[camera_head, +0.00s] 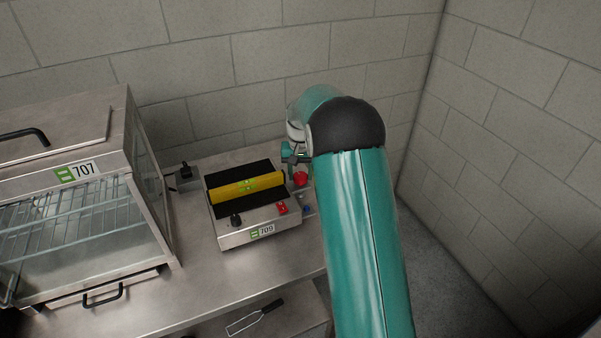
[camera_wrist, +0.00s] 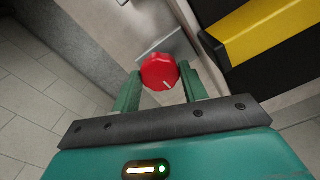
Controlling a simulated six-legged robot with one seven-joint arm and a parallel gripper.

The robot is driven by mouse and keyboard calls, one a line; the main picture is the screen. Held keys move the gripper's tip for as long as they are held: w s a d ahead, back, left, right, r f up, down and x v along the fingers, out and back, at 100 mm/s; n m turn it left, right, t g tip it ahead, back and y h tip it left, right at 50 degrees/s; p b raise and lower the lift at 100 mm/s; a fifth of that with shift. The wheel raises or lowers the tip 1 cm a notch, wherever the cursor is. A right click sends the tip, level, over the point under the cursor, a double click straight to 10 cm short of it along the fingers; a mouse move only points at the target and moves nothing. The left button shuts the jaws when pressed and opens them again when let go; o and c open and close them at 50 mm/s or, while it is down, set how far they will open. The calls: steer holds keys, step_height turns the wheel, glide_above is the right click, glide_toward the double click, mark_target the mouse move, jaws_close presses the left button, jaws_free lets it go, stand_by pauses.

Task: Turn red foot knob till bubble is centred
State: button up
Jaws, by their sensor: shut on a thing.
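A red foot knob (camera_wrist: 159,71) with a pale index line sits between my gripper's two green fingers (camera_wrist: 160,88) in the wrist view, and the fingers are shut on it. In the head view the red knob (camera_head: 300,179) shows at the right side of the appliance, with my gripper (camera_head: 294,160) over it and my arm partly covering that area. A yellow spirit level (camera_head: 247,187) lies across the dark top of the appliance marked 709 (camera_head: 228,236). Its green vials show, but the bubble is too small to judge. The level's yellow end (camera_wrist: 255,30) also shows in the wrist view.
A glass-sided display cabinet marked 707 (camera_head: 128,150) stands at the left of the steel counter (camera_head: 200,290). A black knob and a smaller red control (camera_head: 282,208) are on the appliance's front. A block wall stands close behind; a spatula (camera_head: 255,317) lies below the counter.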

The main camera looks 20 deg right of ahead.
mark_target(301, 175)
steer(key=o, duration=1)
step_height(301, 175, up, 14)
stand_by(0.5)
